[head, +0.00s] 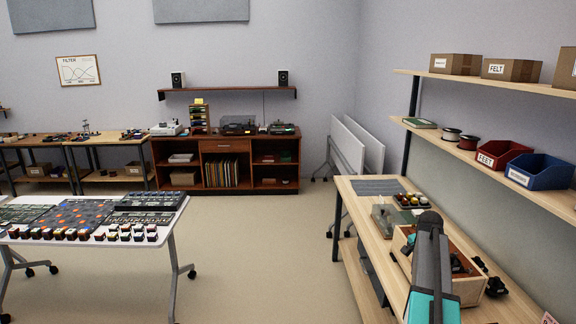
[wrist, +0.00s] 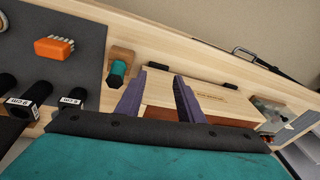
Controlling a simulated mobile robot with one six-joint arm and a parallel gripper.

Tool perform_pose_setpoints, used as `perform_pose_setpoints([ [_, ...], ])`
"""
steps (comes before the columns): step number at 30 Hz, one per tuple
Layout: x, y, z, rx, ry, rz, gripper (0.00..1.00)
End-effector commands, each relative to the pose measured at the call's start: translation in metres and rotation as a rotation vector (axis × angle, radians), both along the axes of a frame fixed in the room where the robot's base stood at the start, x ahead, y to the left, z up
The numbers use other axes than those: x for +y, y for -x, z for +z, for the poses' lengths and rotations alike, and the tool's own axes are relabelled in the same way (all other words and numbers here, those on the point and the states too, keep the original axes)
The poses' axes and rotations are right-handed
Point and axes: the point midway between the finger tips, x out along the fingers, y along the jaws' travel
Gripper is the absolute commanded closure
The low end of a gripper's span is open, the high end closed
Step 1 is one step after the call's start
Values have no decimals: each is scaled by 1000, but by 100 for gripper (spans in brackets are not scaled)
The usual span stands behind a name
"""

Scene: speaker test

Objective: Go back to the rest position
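My gripper (wrist: 160,76) shows in the wrist view with two dark purple fingers spread apart and nothing visible between them. Beyond the fingers lies a pale wooden box (wrist: 205,93) with small print on its face; I cannot tell whether the fingers touch it. In the head view my grey and teal arm reaches over the workbench at the lower right, and my fingers cannot be made out there. The arm partly hides an open wooden box (head: 465,287) on the bench.
The wooden workbench (head: 372,228) runs along the right wall under shelves with red (head: 503,154) and blue (head: 540,171) bins. A white table (head: 160,226) with panels stands at left. Open floor (head: 265,260) lies between. The wrist view shows a teal-topped item (wrist: 117,72) left of the fingers.

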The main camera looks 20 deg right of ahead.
Motion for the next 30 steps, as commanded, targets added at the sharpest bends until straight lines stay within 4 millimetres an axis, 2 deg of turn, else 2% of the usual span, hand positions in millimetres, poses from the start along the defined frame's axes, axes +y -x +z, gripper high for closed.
perform_pose_setpoints([
  [1,22,-10,-9,2,-13,41,66],
  [5,73,-25,-45,24,-47,154,66],
  [11,141,-26,-116,90,-87,322,66],
  [20,232,-2,-212,192,-143,558,66],
  [30,327,50,-305,303,-209,826,66],
])
